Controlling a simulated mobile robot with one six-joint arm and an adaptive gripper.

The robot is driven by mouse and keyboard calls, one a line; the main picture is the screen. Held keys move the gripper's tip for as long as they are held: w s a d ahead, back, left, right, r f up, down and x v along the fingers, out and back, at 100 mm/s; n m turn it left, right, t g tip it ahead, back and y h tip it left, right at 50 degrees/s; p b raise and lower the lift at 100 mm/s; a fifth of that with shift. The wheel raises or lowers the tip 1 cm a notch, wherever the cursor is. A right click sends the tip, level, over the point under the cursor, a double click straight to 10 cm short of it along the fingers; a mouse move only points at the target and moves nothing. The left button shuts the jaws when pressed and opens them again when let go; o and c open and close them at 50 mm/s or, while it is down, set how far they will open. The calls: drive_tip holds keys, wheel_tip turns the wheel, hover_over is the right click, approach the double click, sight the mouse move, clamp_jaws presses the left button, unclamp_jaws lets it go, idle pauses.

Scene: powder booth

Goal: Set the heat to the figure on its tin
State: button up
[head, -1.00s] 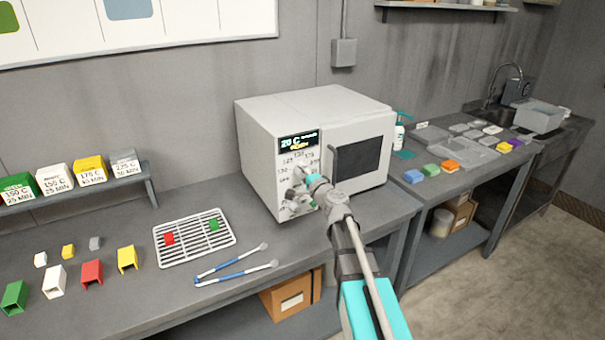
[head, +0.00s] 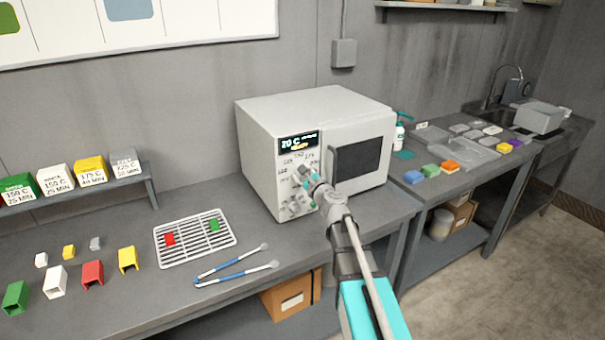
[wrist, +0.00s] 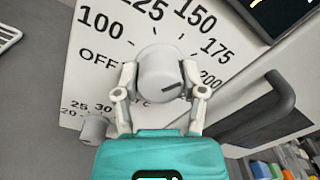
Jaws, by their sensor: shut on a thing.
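My gripper (wrist: 158,82) is shut on the light grey heat knob (wrist: 160,68) of the oven (head: 320,125), one finger on each side. A dark mark shows at the knob's lower right in the wrist view. The dial (wrist: 110,55) around it reads OFF, 100, 125, 150, 175 and 200. The oven display (head: 298,142) seems to read 20 C. Tins stand on the shelf: green (head: 18,187) and white (head: 54,179), both seemingly 150 C, yellow (head: 90,171), seemingly 175 C, and grey (head: 125,164), its figure hard to read.
A wire rack (head: 195,238) holds a red piece (head: 169,239) and a green piece (head: 213,225). Blue-handled tongs (head: 235,268) lie in front. Several small coloured pieces stand at the left. The oven door handle (wrist: 270,112) is close to the right of my gripper.

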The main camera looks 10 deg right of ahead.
drive_tip(key=m, duration=0.5)
drive_tip(key=shift+w+r+m, duration=0.1)
drive_tip(key=shift+w+m, duration=0.05)
drive_tip(key=shift+m, duration=0.15)
drive_tip(key=m, duration=0.4)
drive_tip(key=shift+m, duration=0.4)
drive_tip(key=o, duration=1.2)
drive_tip(key=shift+c, duration=0.2)
drive_tip(key=shift+s, duration=0.25)
drive_tip(key=v, duration=1.1)
drive_tip(key=shift+s, duration=0.35)
